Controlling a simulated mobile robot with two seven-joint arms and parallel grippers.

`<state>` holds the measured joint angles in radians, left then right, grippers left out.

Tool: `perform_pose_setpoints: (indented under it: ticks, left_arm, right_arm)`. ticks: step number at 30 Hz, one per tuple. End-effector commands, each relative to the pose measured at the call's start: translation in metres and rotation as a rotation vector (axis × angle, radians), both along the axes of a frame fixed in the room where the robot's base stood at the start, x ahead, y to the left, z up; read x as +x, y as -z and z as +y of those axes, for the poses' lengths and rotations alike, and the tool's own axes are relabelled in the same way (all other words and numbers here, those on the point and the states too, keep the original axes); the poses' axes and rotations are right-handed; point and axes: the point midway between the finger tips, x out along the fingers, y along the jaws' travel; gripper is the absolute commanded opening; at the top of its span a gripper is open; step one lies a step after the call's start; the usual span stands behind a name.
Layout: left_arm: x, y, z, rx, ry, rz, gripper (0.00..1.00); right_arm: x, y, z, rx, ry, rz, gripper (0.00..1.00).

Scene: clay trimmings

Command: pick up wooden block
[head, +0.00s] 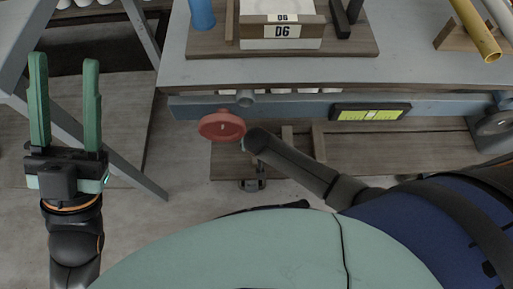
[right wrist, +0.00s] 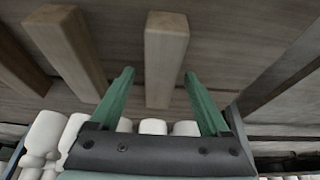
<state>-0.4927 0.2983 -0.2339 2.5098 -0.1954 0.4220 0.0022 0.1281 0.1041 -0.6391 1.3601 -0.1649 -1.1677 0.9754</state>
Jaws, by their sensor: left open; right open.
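A light wooden block (right wrist: 165,55) shows in the right wrist view, upright in the picture, against a grey-brown wooden board. My right gripper (right wrist: 159,74) is open, with its green fingers on either side of the block's lower part in the picture; no contact shows, and the depth between them is unclear. Two more wooden blocks stand to the left, a near one (right wrist: 68,45) and one at the edge (right wrist: 20,65). In the head view my right gripper is hidden by the bench. My left gripper (head: 65,62) is open and empty at the far left, over the floor.
A workbench (head: 175,72) crosses the head view, with a lower wooden shelf (head: 400,145) beneath. A red round knob (head: 222,126) sticks out at its front. White rounded pieces (right wrist: 153,127) lie behind the right gripper's base in the wrist view.

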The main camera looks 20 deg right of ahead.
Motion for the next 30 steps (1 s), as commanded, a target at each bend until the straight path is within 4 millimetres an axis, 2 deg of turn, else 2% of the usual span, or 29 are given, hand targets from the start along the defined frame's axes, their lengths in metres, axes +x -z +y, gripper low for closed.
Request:
perform_pose_setpoints:
  ticks: [2, 9, 30]
  left_arm:
    - [0.0, 0.0045, -0.0005, -0.003, 0.005, 0.003, 0.5]
    - [0.0001, 0.0032, -0.0006, -0.004, 0.005, 0.004, 0.5]
    - [0.0002, 0.0032, -0.0005, -0.003, 0.005, 0.003, 0.5]
  right_arm:
    - [0.0024, 0.0057, -0.0005, 0.0, 0.0, -0.001, 0.8]
    - [0.0026, 0.0049, -0.0005, 0.001, 0.0, -0.001, 0.8]
    - [0.0023, 0.005, -0.0007, 0.001, 0.0, -0.001, 0.01]
